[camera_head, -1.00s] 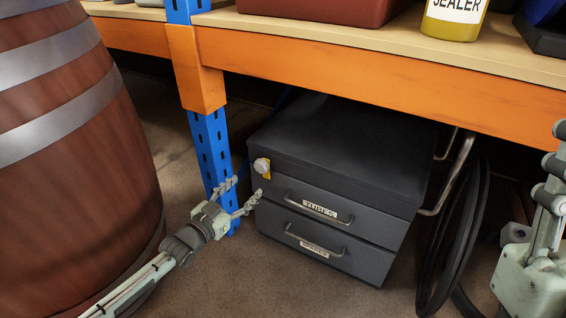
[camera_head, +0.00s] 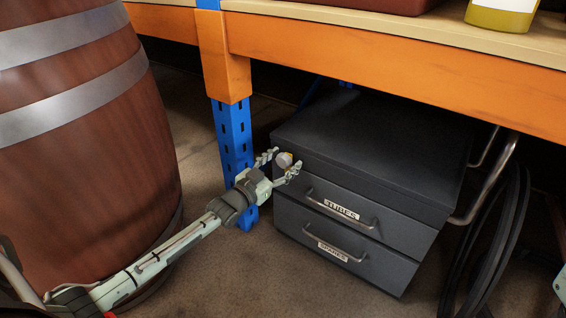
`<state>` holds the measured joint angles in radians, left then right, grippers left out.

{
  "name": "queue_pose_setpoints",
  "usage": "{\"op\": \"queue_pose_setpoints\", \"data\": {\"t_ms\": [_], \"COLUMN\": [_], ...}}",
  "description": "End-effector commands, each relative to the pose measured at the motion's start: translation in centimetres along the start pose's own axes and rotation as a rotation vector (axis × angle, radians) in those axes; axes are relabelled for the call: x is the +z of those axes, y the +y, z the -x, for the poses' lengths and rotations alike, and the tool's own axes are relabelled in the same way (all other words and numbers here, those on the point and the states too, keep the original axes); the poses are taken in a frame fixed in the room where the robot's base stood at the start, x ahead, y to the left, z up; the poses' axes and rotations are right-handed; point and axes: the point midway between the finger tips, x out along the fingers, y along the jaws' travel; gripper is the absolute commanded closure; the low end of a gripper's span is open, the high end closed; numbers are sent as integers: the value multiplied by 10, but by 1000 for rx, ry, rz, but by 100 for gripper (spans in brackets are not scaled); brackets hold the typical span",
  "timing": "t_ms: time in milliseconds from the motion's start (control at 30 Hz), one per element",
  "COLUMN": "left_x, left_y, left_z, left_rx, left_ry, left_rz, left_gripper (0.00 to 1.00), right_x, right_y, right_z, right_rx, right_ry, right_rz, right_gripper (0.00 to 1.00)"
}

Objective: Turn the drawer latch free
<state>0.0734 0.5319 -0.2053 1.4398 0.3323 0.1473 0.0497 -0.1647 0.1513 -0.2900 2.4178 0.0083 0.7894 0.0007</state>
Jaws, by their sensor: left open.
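The dark grey drawer cabinet (camera_head: 385,145) stands on the floor under the bench. Its upper drawer (camera_head: 400,226) is labelled TUBES and its lower drawer (camera_head: 385,267) is labelled SPARES; both look closed. The latch, a pale round knob (camera_head: 284,159) with a bit of yellow behind it, is at the cabinet's upper left front. My left gripper (camera_head: 283,163) is open, its fingers on either side of the knob. I cannot tell whether they touch it. The fingers and knob hide most of the yellow part.
A blue bench post (camera_head: 232,135) stands close behind my left gripper. A large wooden barrel (camera_head: 95,170) fills the left side. The orange bench beam (camera_head: 400,65) runs above the cabinet. A tubular handle (camera_head: 490,190) and black hoops (camera_head: 495,240) are at the right.

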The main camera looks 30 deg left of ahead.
Motion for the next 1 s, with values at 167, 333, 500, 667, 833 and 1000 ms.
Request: {"op": "queue_pose_setpoints", "data": {"t_ms": [167,333,500,667,833,1000], "left_x": [0,0,0,0,-1,-2], "left_y": [0,0,0,0,0,0], "left_z": [0,0,0,0,1,1], "left_rx": [0,0,0,0,0,0], "left_ry": [0,0,0,-1,-2,-2], "left_rz": [0,0,0,14,72,184], "left_gripper": [55,76,91,91,91,91], "right_x": [0,0,0,-1,-3,-4], "right_y": [0,0,0,0,0,2], "right_z": [0,0,0,-2,-5,-5], "right_rx": [0,0,0,0,3,22], "right_ry": [0,0,0,1,3,-12], "right_rz": [1,1,1,1,0,-4], "right_gripper": [60,60,60,60,60,60]}}
